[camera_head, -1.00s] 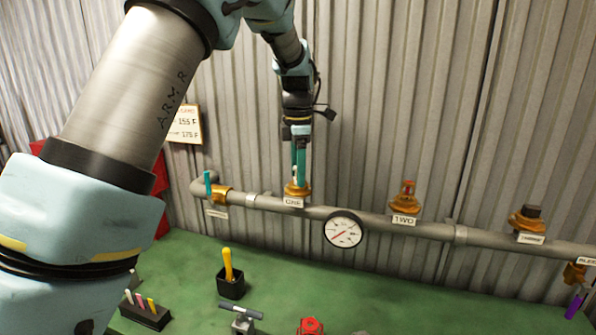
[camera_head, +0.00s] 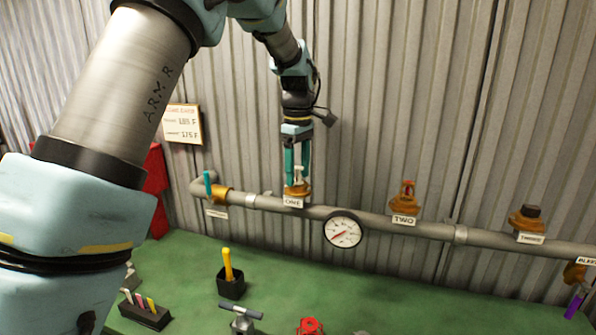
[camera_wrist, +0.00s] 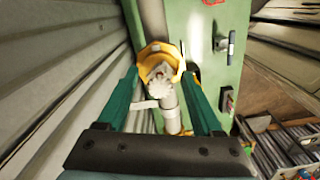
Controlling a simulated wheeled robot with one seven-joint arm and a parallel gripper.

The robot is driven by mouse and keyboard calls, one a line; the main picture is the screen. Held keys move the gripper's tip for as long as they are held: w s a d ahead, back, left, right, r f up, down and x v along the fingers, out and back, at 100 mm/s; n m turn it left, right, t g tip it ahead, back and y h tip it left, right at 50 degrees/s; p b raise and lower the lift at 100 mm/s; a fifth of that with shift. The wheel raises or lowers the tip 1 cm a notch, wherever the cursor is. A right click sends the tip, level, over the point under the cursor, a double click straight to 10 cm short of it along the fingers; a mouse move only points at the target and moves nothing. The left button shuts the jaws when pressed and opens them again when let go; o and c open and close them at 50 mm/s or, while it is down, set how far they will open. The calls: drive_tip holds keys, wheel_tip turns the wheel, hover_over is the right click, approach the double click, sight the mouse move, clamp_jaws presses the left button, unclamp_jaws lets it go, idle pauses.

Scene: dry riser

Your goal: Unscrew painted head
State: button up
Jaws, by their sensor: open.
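A pale, whitish sprinkler head (camera_head: 299,173) stands upright in the brass fitting labelled ONE (camera_head: 297,190) on the grey pipe. My gripper (camera_head: 297,179) points down over it, with its teal fingers apart on either side of the head. In the wrist view the pale head (camera_wrist: 160,92) and the brass fitting (camera_wrist: 157,58) lie between the open fingers (camera_wrist: 161,78). I see a gap between each finger and the head there. A brass-and-red head (camera_head: 408,188) stands on the fitting labelled TWO, to the right.
A round gauge (camera_head: 343,229) hangs on the pipe (camera_head: 375,222) right of ONE. A teal-handled valve (camera_head: 209,184) is to the left. The corrugated wall (camera_head: 380,90) is close behind. A black cup (camera_head: 231,286) with a yellow tool stands on the green bench (camera_head: 285,275).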

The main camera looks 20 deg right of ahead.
drive_tip(key=m, duration=0.7)
drive_tip(key=shift+m, duration=0.4)
clamp_jaws()
idle(0.4)
drive_tip(key=n, duration=0.4)
drive_tip(key=shift+n, duration=0.9)
